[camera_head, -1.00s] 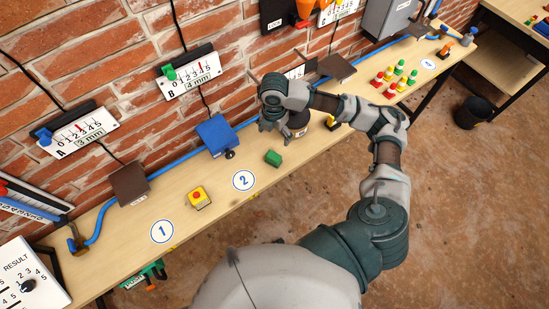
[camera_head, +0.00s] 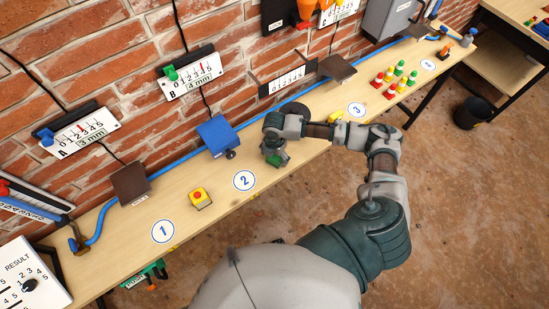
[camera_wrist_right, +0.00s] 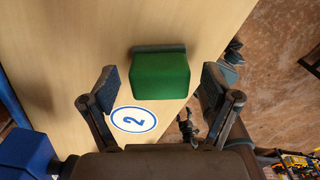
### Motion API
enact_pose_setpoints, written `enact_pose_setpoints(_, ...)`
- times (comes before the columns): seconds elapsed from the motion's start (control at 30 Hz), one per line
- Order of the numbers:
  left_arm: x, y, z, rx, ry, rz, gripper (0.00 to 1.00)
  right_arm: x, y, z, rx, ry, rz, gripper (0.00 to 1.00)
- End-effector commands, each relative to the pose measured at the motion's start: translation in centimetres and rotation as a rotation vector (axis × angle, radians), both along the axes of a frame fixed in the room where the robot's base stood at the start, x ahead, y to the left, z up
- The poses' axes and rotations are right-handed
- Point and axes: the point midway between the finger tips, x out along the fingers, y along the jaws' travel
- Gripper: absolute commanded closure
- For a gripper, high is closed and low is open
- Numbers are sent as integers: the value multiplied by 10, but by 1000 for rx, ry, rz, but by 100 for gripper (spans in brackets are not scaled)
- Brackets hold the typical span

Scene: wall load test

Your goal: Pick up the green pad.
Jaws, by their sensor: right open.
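The green pad (camera_wrist_right: 160,75) is a small block with a dark edge on its far side. In the right wrist view it shows between the two spread fingers of my right gripper (camera_wrist_right: 160,88), with a gap on each side. In the head view my right gripper (camera_head: 274,154) is over the pad (camera_head: 282,160) at the bench's front edge and partly hides it. The gripper is open and holds nothing. I cannot tell its exact height above the pad. My left gripper is not in view.
The wooden bench (camera_head: 185,215) runs along a brick wall. Several coloured cones (camera_head: 389,80) stand further right.

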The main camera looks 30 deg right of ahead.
Motion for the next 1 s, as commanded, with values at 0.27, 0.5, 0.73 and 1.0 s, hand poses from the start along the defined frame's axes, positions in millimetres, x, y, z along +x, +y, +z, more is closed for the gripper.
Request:
enact_pose_setpoints(0.27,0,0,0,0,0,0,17,0,0,-9,-1,0,2,12)
enact_pose_setpoints(0.5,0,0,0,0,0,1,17,0,0,-9,0,0,2,60)
enact_pose_setpoints(0.73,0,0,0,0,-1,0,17,0,0,-9,0,0,1,85)
enact_pose_setpoints(1.0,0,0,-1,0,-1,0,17,0,0,-2,1,-2,1,85)
